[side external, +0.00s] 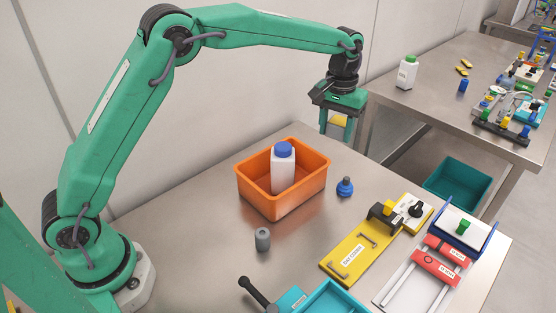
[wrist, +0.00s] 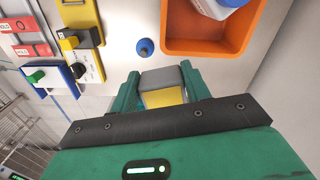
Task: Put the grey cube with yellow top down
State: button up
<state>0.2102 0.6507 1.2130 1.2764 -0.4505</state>
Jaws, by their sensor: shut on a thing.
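My gripper (side external: 337,130) is shut on the grey cube with yellow top (side external: 339,120) and holds it in the air, high near the table's far edge in the side view. In the wrist view the cube (wrist: 163,78) sits between the two green fingers of my gripper (wrist: 159,77), its grey side and yellow face both showing. The metal table (side external: 205,235) lies below. In the side view the fingers hide part of the cube.
An orange bin (side external: 270,205) holds a white bottle with a blue lid (side external: 283,168). A blue knob-like piece (side external: 345,187) stands right of the bin and a grey cylinder (side external: 262,240) in front.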

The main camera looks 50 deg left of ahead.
jog(key=s+a+r+n, duration=0.25)
jog(key=s+n, duration=0.45)
jog(key=s, duration=0.6)
jog(key=s+a+f+n, duration=0.15)
jog(key=s+n, duration=0.25)
jog(key=s, duration=0.4)
jog(key=s+a+f+n, duration=0.15)
jog(key=s+n, duration=0.25)
jog(key=s, duration=0.5)
jog(key=shift+w+d+f, duration=0.15)
jog(key=shift+f, duration=2.3)
jog(key=shift+w, duration=0.1)
send_over(218, 204)
notch_tip(218, 204, down, 7)
jog(key=shift+f, duration=2)
